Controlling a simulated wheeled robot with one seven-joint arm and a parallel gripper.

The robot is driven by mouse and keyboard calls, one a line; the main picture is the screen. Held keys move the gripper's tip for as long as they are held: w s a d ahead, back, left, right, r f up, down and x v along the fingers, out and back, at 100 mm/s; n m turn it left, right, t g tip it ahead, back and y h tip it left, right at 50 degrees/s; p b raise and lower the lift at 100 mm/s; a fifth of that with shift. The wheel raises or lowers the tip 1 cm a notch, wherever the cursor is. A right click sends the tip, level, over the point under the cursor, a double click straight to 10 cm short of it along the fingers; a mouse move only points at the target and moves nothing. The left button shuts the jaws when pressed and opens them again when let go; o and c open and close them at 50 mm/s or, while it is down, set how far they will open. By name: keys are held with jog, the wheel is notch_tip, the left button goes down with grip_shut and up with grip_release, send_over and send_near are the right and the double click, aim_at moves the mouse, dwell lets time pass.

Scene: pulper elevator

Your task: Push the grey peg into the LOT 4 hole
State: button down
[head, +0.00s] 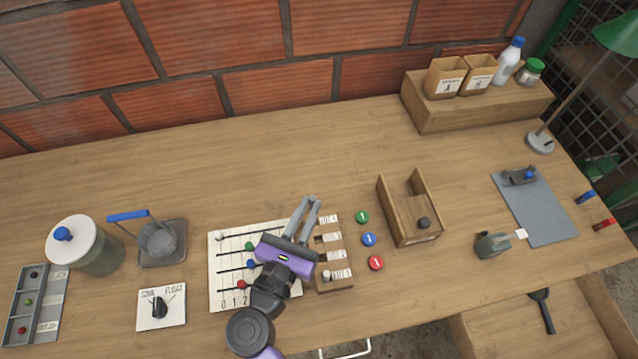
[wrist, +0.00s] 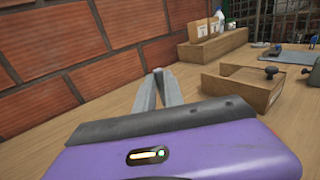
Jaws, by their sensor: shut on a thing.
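A wooden block (head: 342,285) with several white labels lies just right of the slotted white board. The label text is too small to read, and I cannot tell how deep the peg sits. In the wrist view the fingertips (wrist: 158,73) come together.
The white board (head: 222,295) carries several coloured knobs. Green (head: 362,217), blue (head: 369,240) and red (head: 376,263) discs lie right of the block. An open wooden box (head: 394,216) stands farther right. The table behind my gripper is clear.

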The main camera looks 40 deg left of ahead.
jog(key=shift+w, duration=0.3)
jog(key=shift+r, duration=0.2)
jog(key=shift+f+b, duration=2.95)
jog(key=shift+f, duration=1.05)
jog(key=c, duration=1.4)
grip_release()
jog(key=shift+o, duration=0.2)
